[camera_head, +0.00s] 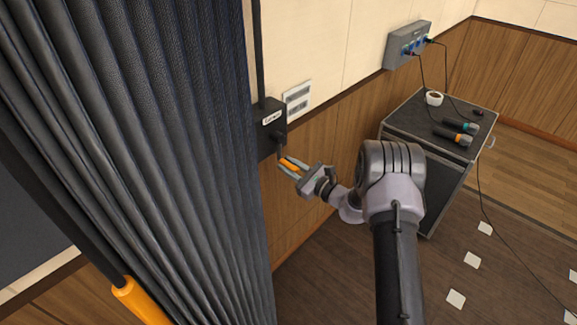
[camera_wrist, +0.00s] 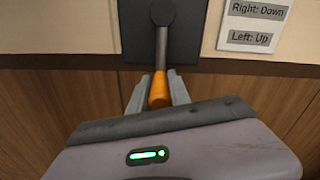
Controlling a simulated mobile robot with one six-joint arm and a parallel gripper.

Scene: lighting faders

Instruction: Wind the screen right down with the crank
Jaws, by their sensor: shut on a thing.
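The crank's orange handle (camera_wrist: 159,88) is between the two fingers of my gripper (camera_wrist: 158,90) in the wrist view, and the gripper is shut on it. The crank's grey arm (camera_wrist: 162,48) runs up from the handle to a round hub (camera_wrist: 163,12) on a dark wall box, so the handle hangs below the hub. In the head view, my gripper (camera_head: 291,165) is at the orange handle (camera_head: 289,166), just below the black crank box (camera_head: 270,125) on the wall. The screen itself cannot be made out for certain.
A wall sign (camera_wrist: 252,20) reads "Right: Down" and "Left: Up". A dark pleated curtain (camera_head: 150,150) hangs close on the left of the crank box. A black cabinet (camera_head: 405,125) with a cup (camera_head: 433,98) and microphones (camera_head: 455,132) stands to the right.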

